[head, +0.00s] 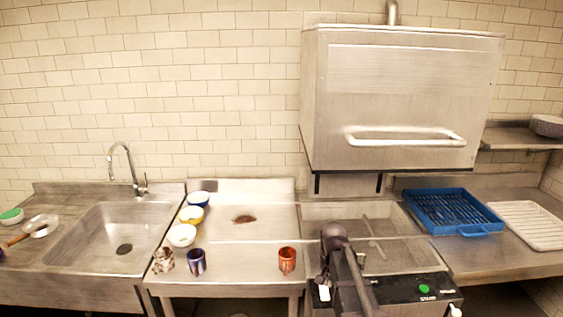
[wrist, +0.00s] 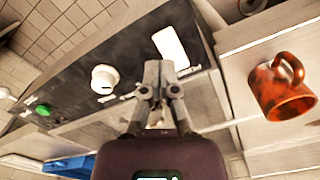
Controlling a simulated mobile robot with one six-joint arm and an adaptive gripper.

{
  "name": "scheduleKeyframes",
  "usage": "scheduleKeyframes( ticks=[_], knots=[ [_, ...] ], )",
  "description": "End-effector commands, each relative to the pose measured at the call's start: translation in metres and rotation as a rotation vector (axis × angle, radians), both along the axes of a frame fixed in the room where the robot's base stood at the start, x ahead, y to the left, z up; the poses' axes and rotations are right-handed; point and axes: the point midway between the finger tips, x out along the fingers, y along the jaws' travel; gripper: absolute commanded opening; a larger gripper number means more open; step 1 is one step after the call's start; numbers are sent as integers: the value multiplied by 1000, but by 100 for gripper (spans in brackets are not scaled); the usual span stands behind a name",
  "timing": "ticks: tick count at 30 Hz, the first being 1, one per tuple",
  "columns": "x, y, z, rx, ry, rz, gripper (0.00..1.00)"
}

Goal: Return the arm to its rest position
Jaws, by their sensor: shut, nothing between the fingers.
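My arm rises in front of the dishwasher's control panel (head: 405,290) in the head view. In the wrist view my gripper (wrist: 158,88) is shut and empty, with its fingertips near the steel front panel. A white knob (wrist: 104,79) and a white plate (wrist: 171,47) on that panel show close to it. An orange-brown mug (wrist: 283,90) stands to the right of the gripper in the wrist view, apart from it. The same mug (head: 287,260) is on the steel table, left of my arm in the head view. The fingertips are hard to make out in the head view.
A blue mug (head: 196,262), a patterned mug (head: 163,260) and several bowls (head: 191,215) stand on the table's left. The sink (head: 110,235) is further left. The raised steel hood (head: 400,100) overhangs behind my arm. A blue rack (head: 455,212) is on the right counter.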

Motion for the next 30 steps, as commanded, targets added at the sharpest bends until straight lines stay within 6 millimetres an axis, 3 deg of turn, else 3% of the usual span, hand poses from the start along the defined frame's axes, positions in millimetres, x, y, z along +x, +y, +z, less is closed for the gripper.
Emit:
scheduleKeyframes(
  ticks=[9, 15, 30],
  knots=[
    [-96, 0, 0, -1, 0, 278, 0],
    [-136, -1, 0, -1, 0, 425, 0],
    [-142, -2, 0, -1, 0, 464, 0]
  ],
)
